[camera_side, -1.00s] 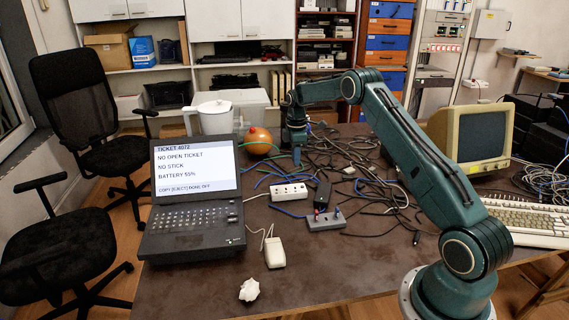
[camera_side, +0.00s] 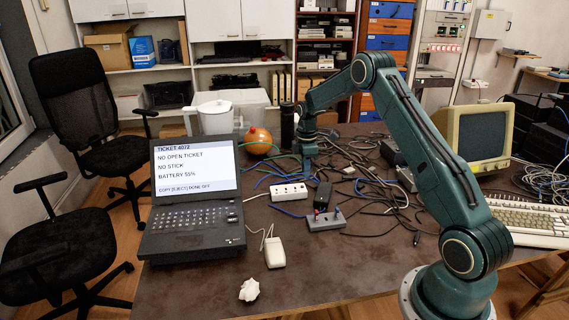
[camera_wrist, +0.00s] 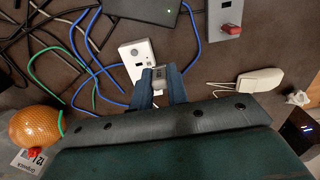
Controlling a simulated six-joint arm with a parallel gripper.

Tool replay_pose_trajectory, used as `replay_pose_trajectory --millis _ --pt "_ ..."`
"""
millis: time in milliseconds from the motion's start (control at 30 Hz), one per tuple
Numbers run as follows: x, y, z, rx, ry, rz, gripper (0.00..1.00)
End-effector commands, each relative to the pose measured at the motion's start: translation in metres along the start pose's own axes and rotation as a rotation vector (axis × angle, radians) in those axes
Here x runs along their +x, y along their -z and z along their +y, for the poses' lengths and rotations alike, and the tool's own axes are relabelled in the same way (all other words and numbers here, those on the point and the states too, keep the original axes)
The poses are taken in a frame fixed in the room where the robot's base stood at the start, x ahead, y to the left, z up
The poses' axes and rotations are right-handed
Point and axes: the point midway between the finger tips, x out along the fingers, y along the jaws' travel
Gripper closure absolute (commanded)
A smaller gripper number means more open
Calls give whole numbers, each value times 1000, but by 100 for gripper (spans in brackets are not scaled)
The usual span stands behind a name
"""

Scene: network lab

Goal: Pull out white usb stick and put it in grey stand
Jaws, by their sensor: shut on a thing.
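My gripper (camera_wrist: 158,88) is shut on a small pale stick (camera_wrist: 160,73), which looks like the white usb stick. In the side view my gripper (camera_side: 308,168) hangs behind the white power strip, and the stick cannot be made out there. The grey stand (camera_side: 327,223) lies on the table in front of the black box, with a red and a blue stick upright in it. In the wrist view the grey stand (camera_wrist: 227,28) is at the top right, cut by the edge, its red stick showing.
The white power strip (camera_side: 289,192) also shows beyond my fingers in the wrist view (camera_wrist: 135,55). A black box (camera_side: 322,195) stands behind the stand. The laptop (camera_side: 193,215) reads "NO STICK". Cables crowd the table's middle; the front is clear apart from a mouse (camera_side: 274,252) and crumpled paper (camera_side: 249,290).

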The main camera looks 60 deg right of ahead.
Motion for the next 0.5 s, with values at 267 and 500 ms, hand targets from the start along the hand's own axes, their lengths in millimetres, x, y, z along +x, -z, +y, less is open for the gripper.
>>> replay_pose_trajectory --millis 267,500 --pt "11 -16 -42 0 1 0 100" --pt "19 -30 -81 1 1 0 100"
